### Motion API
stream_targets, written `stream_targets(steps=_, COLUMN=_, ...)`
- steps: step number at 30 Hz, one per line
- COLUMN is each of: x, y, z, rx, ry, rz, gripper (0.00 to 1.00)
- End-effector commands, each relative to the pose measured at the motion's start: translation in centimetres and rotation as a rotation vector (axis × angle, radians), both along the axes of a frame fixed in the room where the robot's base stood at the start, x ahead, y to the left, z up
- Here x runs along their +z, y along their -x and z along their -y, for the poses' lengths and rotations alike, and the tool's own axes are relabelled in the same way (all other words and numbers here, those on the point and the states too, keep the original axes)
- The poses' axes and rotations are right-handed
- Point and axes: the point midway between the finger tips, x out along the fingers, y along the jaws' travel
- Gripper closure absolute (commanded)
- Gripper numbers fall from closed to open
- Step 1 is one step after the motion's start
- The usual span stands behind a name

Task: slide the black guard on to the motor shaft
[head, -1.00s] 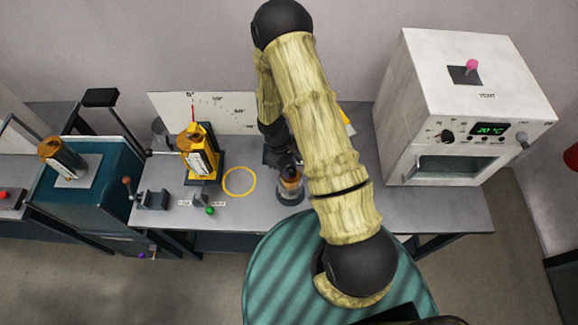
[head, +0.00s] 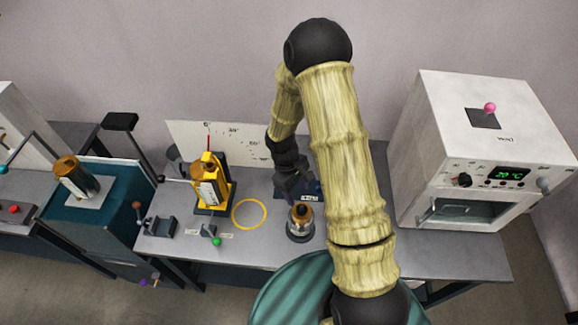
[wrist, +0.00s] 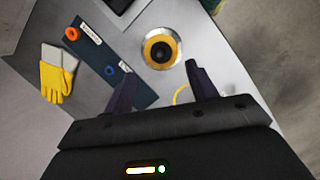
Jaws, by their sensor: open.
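I cannot pick out the black guard or the motor shaft with certainty. A short brass-topped cylinder (head: 301,214) with a dark centre stands upright on a round silver base at the front of the bench. In the wrist view its top shows as a yellow ring (wrist: 150,46) around a black middle, beyond my fingertips. My gripper (head: 289,190) is behind and slightly left of the cylinder, apart from it. In the wrist view my gripper (wrist: 160,82) has its two dark fingers spread wide with nothing between them.
A dark blue board (wrist: 110,62) holds an orange ring (wrist: 72,34) and a blue ring. Yellow gloves (wrist: 58,74) lie beside it. A yellow stand (head: 211,184) and yellow painted circle (head: 249,214) are left of the cylinder. A white oven (head: 480,140) stands at right.

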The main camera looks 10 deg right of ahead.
Motion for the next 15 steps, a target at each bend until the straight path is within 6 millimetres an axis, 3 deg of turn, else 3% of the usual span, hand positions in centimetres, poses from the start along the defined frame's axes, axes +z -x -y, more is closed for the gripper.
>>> stream_targets(steps=15, x=9.1, y=-2.1, z=-1.7, rx=-0.002, ry=-0.001, rz=0.006, gripper=0.43)
